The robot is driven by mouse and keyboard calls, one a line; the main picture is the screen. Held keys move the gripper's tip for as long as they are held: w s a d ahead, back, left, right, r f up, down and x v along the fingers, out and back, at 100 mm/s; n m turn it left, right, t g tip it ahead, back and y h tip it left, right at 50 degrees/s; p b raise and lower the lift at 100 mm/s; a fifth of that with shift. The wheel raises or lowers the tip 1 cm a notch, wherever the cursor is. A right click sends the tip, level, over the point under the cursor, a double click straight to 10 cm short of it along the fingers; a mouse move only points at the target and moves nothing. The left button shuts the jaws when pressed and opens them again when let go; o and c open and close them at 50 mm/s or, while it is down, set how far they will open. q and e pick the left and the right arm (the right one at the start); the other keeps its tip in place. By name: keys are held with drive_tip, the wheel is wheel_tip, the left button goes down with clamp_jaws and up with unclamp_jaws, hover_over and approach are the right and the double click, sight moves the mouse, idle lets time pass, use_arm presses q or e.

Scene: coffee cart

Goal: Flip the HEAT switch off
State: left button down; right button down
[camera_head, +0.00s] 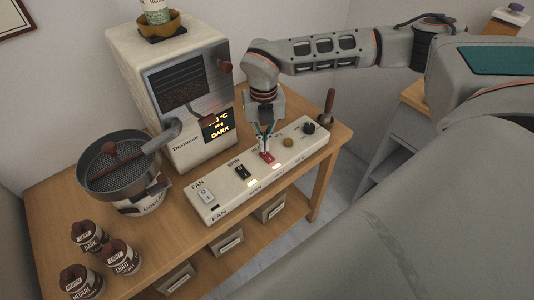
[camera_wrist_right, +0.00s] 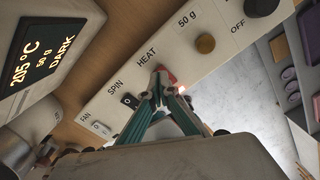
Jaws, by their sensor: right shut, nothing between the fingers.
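The HEAT switch (camera_head: 267,157) is a red rocker on the long white control panel (camera_head: 225,195) on the cart. In the right wrist view the red HEAT switch (camera_wrist_right: 168,77) shows just past the fingertips, under the printed word HEAT. My right gripper (camera_head: 266,151) points down at the switch with its fingers shut and empty. In the right wrist view the fingertips (camera_wrist_right: 161,76) are at the switch's edge; I cannot tell whether they touch it. A lit indicator (camera_head: 276,167) glows in front of the switch. My left gripper is not in view.
On the panel, a black SPIN switch (camera_head: 242,172) and a white FAN switch (camera_head: 206,196) lie left; a brown button (camera_head: 288,142) and black knob (camera_head: 308,128) lie right. A roaster (camera_head: 175,90) stands behind, a cooling tray (camera_head: 118,165) and several canisters (camera_head: 125,257) at left.

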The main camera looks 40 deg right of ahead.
sight(264, 153)
drive_tip(key=shift+f+b, duration=0.35)
drive_tip(key=shift+f, duration=0.75)
idle(0.9)
drive_tip(key=shift+r+p, duration=1.5)
drive_tip(key=shift+r, duration=0.45)
drive_tip(key=shift+r+p, duration=1.25)
drive_tip(key=shift+r, duration=0.35)
